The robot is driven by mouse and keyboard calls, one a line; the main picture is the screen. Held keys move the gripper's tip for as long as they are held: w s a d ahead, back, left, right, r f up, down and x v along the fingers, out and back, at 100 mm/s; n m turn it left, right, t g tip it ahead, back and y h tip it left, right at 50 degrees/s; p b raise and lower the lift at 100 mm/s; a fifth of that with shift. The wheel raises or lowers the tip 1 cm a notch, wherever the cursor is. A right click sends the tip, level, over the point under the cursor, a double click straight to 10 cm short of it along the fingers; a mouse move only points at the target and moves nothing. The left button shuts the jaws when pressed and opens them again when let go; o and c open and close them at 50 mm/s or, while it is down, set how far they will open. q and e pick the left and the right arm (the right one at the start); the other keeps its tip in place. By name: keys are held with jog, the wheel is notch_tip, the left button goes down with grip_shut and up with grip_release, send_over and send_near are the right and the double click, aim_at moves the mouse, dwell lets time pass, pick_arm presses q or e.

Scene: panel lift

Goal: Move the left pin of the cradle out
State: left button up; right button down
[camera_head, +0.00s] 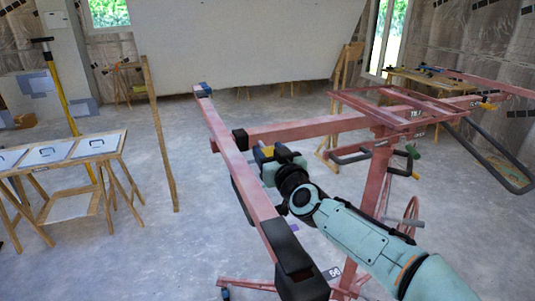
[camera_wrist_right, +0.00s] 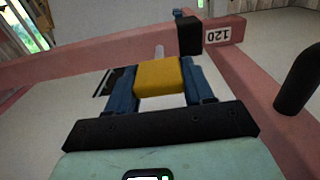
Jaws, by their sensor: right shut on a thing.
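The red cradle of the lift stands in the middle of the head view, with a long beam (camera_head: 232,163) running toward me and a crossbar (camera_head: 310,129) joining it near a black sleeve. My right gripper (camera_head: 267,153) is beside this joint, shut on the yellow head of the left pin (camera_wrist_right: 158,79). In the wrist view the two blue fingers of my right gripper (camera_wrist_right: 160,82) grip the yellow head from both sides. A short grey shaft shows beyond it, near the red bar; whether its tip sits in a hole cannot be told. My left gripper is not in view.
A red mast (camera_head: 374,185) with a top frame and black handles stands to the right. A wooden trestle table (camera_head: 108,148) with panels is at the left. A large pale panel (camera_head: 240,45) is at the back. Grey floor (camera_head: 130,255) is free at the lower left.

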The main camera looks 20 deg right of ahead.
jog(key=c, duration=0.5)
grip_release()
jog(key=shift+s, duration=0.15)
jog(key=s, duration=1.3)
jog(key=shift+d+p, duration=0.2)
jog(key=shift+p, duration=0.25)
